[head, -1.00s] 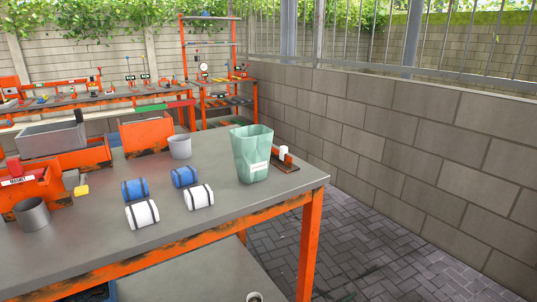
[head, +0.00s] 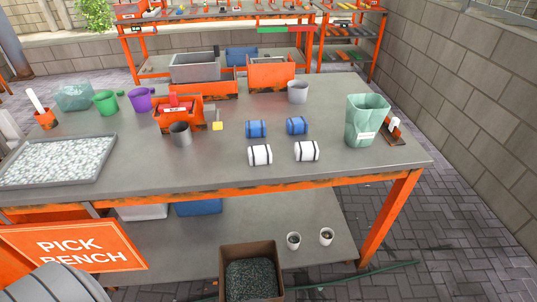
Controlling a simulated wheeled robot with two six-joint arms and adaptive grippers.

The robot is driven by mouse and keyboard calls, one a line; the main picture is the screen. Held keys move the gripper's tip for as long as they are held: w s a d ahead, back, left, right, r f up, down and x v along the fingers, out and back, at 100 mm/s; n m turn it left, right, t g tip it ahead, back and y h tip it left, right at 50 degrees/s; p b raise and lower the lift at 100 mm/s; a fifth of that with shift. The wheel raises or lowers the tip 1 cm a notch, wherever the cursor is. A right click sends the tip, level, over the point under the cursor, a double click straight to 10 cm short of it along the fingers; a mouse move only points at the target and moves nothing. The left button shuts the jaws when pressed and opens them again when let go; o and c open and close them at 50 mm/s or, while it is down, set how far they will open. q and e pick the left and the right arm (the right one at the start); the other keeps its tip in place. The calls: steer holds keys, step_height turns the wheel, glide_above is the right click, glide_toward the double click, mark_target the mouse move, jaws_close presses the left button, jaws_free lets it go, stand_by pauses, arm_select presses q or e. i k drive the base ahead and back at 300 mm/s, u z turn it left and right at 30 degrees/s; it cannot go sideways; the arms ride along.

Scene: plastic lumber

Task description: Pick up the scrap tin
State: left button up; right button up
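The other tin (head: 298,92) is farther back, right of the middle, near an orange bin (head: 270,72). I cannot read a label on either, so I cannot tell which is the scrap tin. A pale green translucent container (head: 366,120) with a white label stands near the right end. Neither of my grippers is in view.
Two blue rolls (head: 256,129) and two white rolls (head: 306,151) lie mid-bench. A purple mug (head: 140,100), a green mug (head: 105,103) and a tray of pale flakes (head: 58,161) are at left. Below are two small cups (head: 293,240) and a brown box (head: 252,272).

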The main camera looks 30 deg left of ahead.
mark_target(180, 133)
steer(key=k, duration=1.3)
steer(key=u, duration=0.4)
steer(key=i, duration=0.55)
steer(key=u, duration=0.3)
